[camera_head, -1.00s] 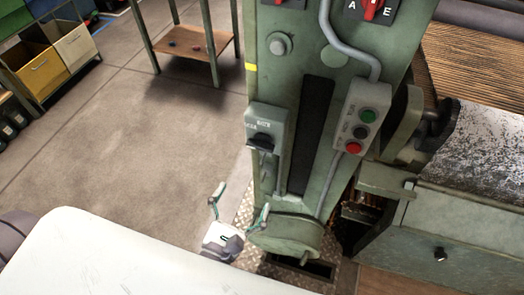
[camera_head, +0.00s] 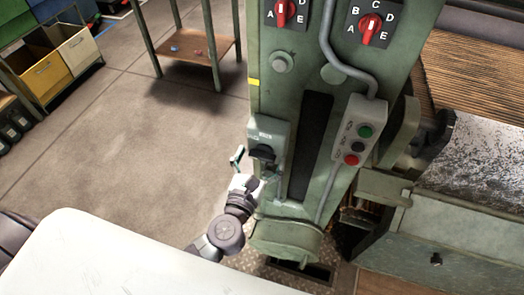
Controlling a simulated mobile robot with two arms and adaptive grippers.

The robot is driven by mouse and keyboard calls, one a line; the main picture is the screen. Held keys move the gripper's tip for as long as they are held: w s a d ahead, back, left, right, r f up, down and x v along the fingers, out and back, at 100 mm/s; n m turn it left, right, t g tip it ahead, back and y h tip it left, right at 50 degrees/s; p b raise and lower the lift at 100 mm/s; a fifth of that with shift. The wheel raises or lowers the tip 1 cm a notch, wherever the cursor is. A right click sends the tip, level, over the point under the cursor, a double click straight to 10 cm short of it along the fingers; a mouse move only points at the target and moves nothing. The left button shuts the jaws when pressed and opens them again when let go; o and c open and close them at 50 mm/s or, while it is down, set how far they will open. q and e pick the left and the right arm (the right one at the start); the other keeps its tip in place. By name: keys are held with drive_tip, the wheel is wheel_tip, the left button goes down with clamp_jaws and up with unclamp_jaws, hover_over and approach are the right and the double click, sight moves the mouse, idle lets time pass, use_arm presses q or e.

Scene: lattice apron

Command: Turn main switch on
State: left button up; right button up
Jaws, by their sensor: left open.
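The main switch appears to be the black knob (camera_head: 263,153) on a small grey-green box (camera_head: 268,132) fixed to the left side of the green machine column. My left gripper (camera_head: 255,165) is just below and left of this box, with its fingers pointing up towards the knob. One teal finger stands clear on the left. The other finger is hard to make out against the box and column. The gripper is open with nothing seen between its fingers; whether it touches the knob I cannot tell. My right gripper is not in view.
Two red rotary selectors (camera_head: 370,30) are above. A grey conduit (camera_head: 330,50) runs down the column. A wooden-shelved stand (camera_head: 190,65) is behind.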

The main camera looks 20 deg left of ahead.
use_arm(q)
drive_tip(key=shift+w, duration=0.3)
drive_tip(key=c, duration=1.2)
drive_tip(key=shift+o, duration=0.2)
